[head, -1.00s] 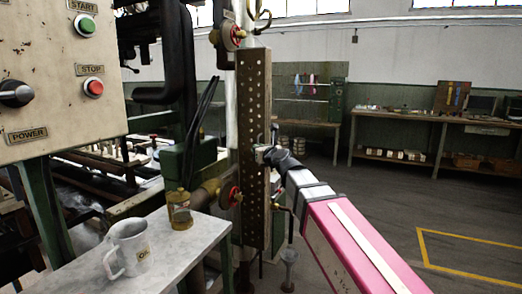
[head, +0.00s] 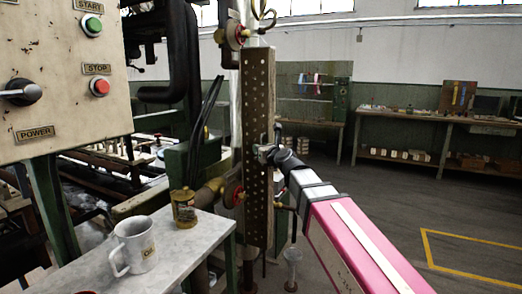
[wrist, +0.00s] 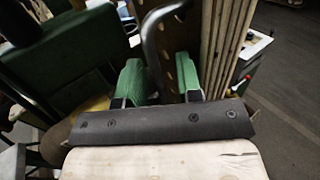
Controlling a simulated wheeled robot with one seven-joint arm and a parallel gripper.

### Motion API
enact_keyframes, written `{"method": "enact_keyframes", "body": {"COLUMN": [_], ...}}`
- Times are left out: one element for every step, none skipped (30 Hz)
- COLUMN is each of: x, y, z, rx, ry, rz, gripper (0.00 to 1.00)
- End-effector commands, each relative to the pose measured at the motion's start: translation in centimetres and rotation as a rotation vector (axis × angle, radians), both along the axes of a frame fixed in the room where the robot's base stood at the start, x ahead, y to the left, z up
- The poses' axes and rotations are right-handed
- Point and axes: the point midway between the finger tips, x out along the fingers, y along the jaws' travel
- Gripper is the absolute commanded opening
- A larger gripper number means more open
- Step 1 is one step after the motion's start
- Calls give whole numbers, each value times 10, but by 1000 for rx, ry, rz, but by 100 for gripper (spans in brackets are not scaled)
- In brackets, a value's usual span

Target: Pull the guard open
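The guard (head: 256,110) is a tall, narrow, rusty plate full of holes, upright in the middle of the head view. Part of it also shows behind my fingers in the wrist view (wrist: 187,72). Its handle (wrist: 153,45) is a curved grey metal bar. My gripper (head: 268,152) is at the guard's right side, at about mid-height. In the wrist view my gripper (wrist: 160,82) has its two green fingers apart, one on each side of the handle bar. Gaps seem to show between bar and fingers. The fingers are too small to judge in the head view.
A control panel (head: 60,105) with buttons and a knob stands at left. A table (head: 185,250) below it holds a white mug (head: 134,246) and a brass-coloured can (head: 184,207). Red valve wheels (head: 233,195) sit beside the guard. Open floor (head: 400,205) lies at right.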

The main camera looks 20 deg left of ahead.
Motion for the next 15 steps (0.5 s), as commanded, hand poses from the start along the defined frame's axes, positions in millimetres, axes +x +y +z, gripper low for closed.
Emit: {"method": "enact_keyframes", "body": {"x": [-2, -3, -5, -7, -9, -13, -16, -19, -24, -28, -32, -37, -42, -46, -52], "y": [-2, -3, -5, -6, -9, -12, -15, -18, -22, -26, -30, -36, -40, -45, -50], "z": [0, 0, 0, 0, 0, 0, 0, -1, -1, -1, -1, -1, -1, -1, -1], "rx": [1, 1, 1, 1, 1, 1, 1, 1, 1, 1, 1, 0, 1, 1, 1], "ry": [1, 1, 1, 1, 1, 1, 1, 1, 1, 1, 1, 0, -1, -1, -1], "rz": [0, 0, 0, 0, 0, 0, 0, 0, 0, 0, 0, -1, -1, -1, -1], "gripper": [33, 33, 33, 33, 33, 33, 33, 33, 33, 33, 33, 33, 33, 33, 33]}}
